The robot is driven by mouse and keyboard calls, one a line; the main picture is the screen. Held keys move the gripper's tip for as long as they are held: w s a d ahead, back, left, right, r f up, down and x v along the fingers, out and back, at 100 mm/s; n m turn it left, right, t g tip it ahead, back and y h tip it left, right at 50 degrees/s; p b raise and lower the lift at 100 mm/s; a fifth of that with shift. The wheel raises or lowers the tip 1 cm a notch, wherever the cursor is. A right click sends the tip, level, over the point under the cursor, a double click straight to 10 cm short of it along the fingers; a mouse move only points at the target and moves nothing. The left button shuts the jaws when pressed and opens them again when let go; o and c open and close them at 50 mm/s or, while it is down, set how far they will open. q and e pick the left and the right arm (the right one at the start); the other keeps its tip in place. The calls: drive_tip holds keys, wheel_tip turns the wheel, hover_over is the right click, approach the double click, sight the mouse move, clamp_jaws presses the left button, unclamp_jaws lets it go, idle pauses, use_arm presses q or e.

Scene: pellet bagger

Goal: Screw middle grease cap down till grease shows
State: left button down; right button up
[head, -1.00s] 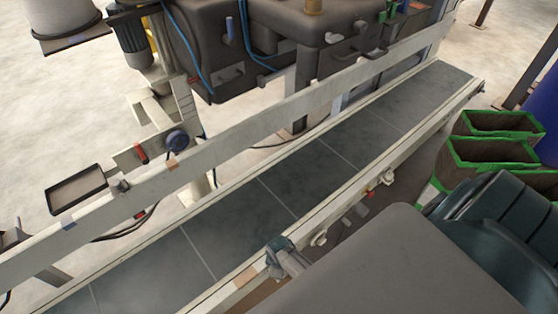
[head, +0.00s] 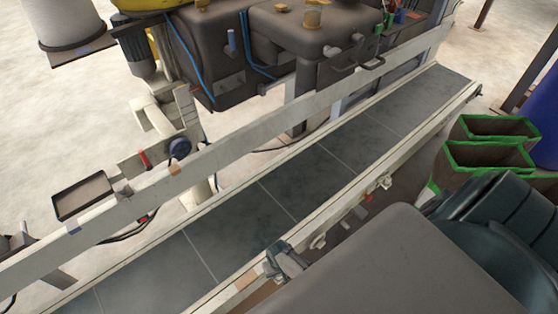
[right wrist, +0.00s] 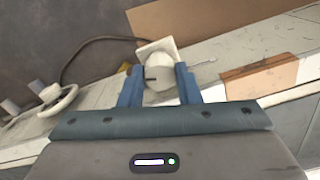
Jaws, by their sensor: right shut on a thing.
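My right gripper (right wrist: 159,80) has its blue fingers shut on a pale, rounded grease cap (right wrist: 157,72) in the right wrist view. The cap has a dark slot-like mark on its side and sits in front of a square white plate. No grease can be made out around it. In the head view my right gripper (head: 279,258) is small, at the near rail of the conveyor; the cap cannot be made out there. I cannot tell from these views which cap in its row this is. My left gripper is not in view.
A grey conveyor belt (head: 252,215) runs diagonally between two pale rails. A pale handwheel (right wrist: 55,101) and a brown patch (right wrist: 258,77) flank the held cap. Green-rimmed bins (head: 487,155) stand at the right. A dark machine body (head: 335,50) stands beyond the far rail.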

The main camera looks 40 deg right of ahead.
drive_tip(key=m+p, duration=0.1)
drive_tip(key=m, duration=1.1)
drive_tip(key=shift+p, duration=0.3)
drive_tip(key=shift+m, duration=0.3)
drive_tip(key=o, duration=1)
wheel_tip(320, 180, up, 9)
drive_tip(key=shift+f+p, duration=0.1)
drive_tip(key=shift+p, duration=1)
drive_tip(key=shift+r, duration=1)
